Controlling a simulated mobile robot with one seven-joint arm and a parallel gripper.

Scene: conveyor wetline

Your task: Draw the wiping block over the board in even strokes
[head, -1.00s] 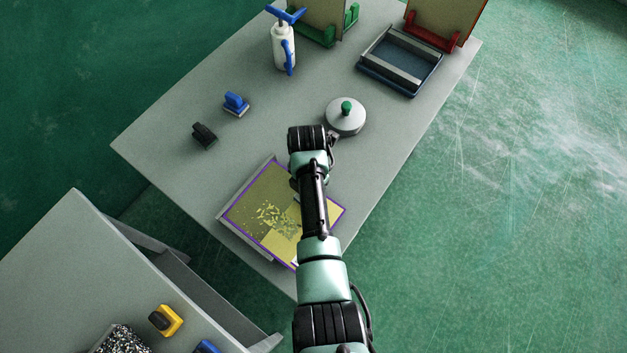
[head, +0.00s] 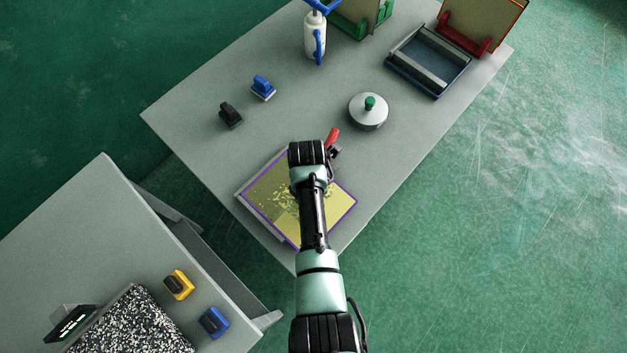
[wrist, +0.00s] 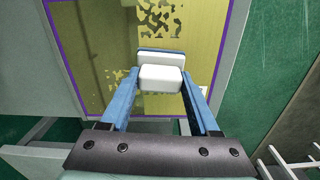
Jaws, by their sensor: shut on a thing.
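The board (head: 262,196) lies on the near part of the table, a yellow panel with a purple border. In the wrist view the board (wrist: 86,62) has a dull olive film at left, ragged patches near the middle and a brighter yellow strip at right. I cannot tell whether the block touches the surface. In the head view my arm hides the gripper, the block and part of the board.
A round lidded pot (head: 368,112) and a red-handled thing (head: 332,138) are beyond the board. A blue block (head: 263,87), a black block (head: 230,115), a white bottle (head: 315,38) and a blue tray (head: 428,62) are farther off. A second table (head: 105,220) stands at left.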

